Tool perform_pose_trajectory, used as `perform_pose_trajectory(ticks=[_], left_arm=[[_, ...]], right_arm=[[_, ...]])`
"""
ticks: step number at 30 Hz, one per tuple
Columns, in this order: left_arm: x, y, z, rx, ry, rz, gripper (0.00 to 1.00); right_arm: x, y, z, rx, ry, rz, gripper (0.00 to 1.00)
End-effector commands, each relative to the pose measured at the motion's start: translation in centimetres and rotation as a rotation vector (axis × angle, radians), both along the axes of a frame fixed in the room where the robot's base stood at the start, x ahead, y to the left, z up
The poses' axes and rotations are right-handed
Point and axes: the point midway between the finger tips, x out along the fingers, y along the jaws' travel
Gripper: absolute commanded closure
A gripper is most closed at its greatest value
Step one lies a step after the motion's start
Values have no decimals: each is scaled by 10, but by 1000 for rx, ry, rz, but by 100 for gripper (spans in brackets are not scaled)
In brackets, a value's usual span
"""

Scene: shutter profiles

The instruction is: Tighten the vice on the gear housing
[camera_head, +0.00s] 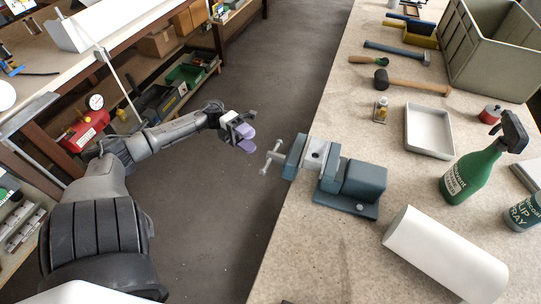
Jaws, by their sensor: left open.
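The blue-grey vice (352,182) is fixed at the left edge of the right-hand bench, its handle and screw (272,157) pointing out over the floor. A light grey block, which looks like the gear housing (315,154), sits between the vice jaws; I cannot tell whether both jaws touch it. My left gripper (249,138) is open and empty, with purple fingertips. It hangs over the floor just left of the vice handle and apart from it in the picture. My right gripper is not in view.
The right-hand bench holds a white roll (445,254), a green spray bottle (480,165), a white tray (428,131), a grey crate (492,50), hammers and a small bottle (381,109). Another bench with shelves (130,25) stands at left. The floor between is clear.

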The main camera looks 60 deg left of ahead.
Motion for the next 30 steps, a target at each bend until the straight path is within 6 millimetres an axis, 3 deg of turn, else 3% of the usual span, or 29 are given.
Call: perform_pose_trajectory(ticks=[6,15,30], left_arm=[[15,-39,0,-2,-2,-3,45],[28,-73,0,-1,-1,-1,45],[32,-83,1,-1,0,1,45]], right_arm=[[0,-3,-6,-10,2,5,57],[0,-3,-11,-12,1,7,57],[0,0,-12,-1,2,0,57]])
